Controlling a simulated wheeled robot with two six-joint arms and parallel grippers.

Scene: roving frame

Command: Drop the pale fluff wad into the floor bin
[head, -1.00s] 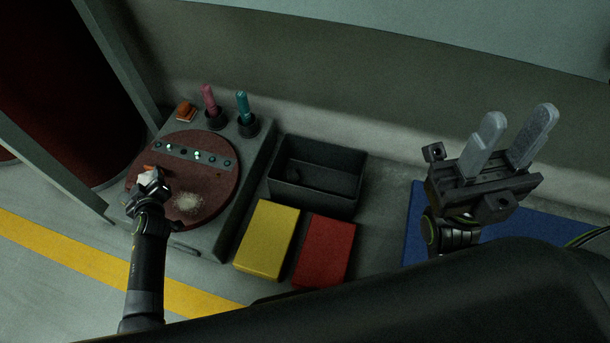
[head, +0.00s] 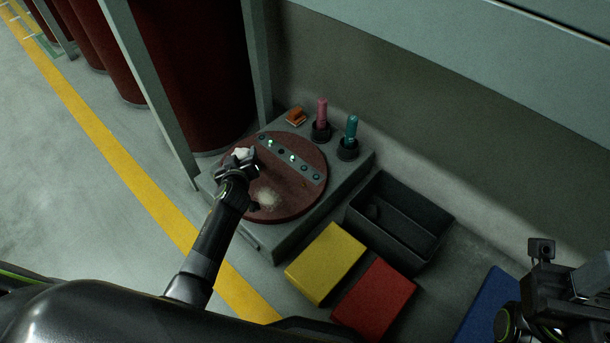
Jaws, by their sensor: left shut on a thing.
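The pale fluff wad (head: 243,153) is a small whitish lump in the jaws of my left gripper (head: 240,162). My left gripper is shut on it, over the far left part of a dark red round disc (head: 296,203). The jaws hide part of the wad, and I cannot tell whether it touches the disc.
A pale dusty patch (head: 267,197) lies on the disc, near a strip with small lights (head: 292,157). Pink (head: 321,112) and teal (head: 351,130) handles and an orange block (head: 296,116) stand behind. Yellow (head: 326,263) and red (head: 374,301) blocks lie before the bin.

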